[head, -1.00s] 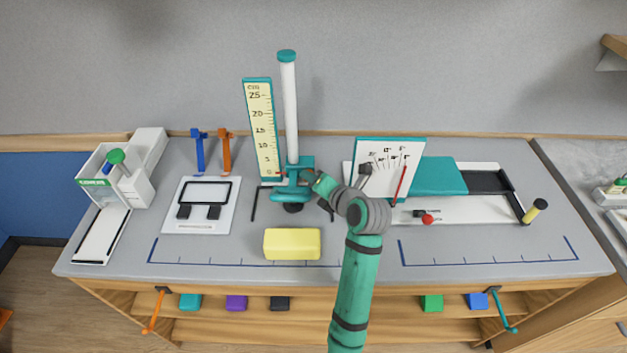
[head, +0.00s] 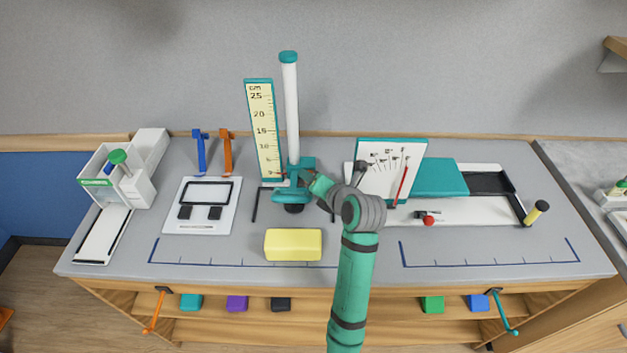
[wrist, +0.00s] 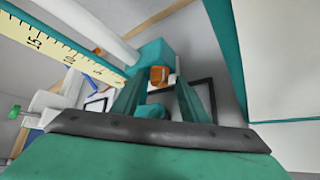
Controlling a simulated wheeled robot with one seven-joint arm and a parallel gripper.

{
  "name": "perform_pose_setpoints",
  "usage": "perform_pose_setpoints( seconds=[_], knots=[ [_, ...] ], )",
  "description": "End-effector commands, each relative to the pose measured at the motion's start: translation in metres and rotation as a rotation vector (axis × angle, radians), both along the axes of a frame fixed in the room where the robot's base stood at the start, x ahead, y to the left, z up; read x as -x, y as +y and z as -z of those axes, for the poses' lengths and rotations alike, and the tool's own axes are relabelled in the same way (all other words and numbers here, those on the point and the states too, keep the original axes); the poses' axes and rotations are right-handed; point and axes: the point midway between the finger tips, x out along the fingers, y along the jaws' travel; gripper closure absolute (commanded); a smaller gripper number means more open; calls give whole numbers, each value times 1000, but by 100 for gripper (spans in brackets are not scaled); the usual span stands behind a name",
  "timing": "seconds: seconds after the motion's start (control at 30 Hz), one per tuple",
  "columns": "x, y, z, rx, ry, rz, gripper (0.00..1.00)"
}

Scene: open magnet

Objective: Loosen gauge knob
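The height gauge stands at the back middle of the bench, with a white post (head: 290,110), a yellow centimetre scale (head: 262,130) and a teal carriage (head: 302,168) low on the post. My gripper (head: 308,180) is at the carriage's right side, partly hidden by my wrist. In the wrist view my gripper (wrist: 160,84) has its two teal fingers apart. A small orange piece (wrist: 160,76), possibly the gauge knob, shows between and beyond the fingertips, by the teal carriage block (wrist: 152,54). I cannot tell whether the fingers touch it.
A white angle board (head: 388,165) with a red pointer stands close to the right of my wrist. A yellow block (head: 293,244) lies in front of the gauge. Blue (head: 200,152) and orange (head: 226,152) brackets stand to its left.

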Motion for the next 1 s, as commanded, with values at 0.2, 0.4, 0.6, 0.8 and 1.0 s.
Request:
perform_pose_setpoints(
  seconds=[0.2,0.4,0.6,0.8,1.0],
  knots=[
    [2,-1,-3,0,-2,0,60],
    [23,-12,-15,0,-4,2,60],
    [53,-28,-34,0,-4,2,60],
    [75,-39,-48,0,-2,2,60],
    [84,-43,-53,0,-2,0,60]
  ],
)
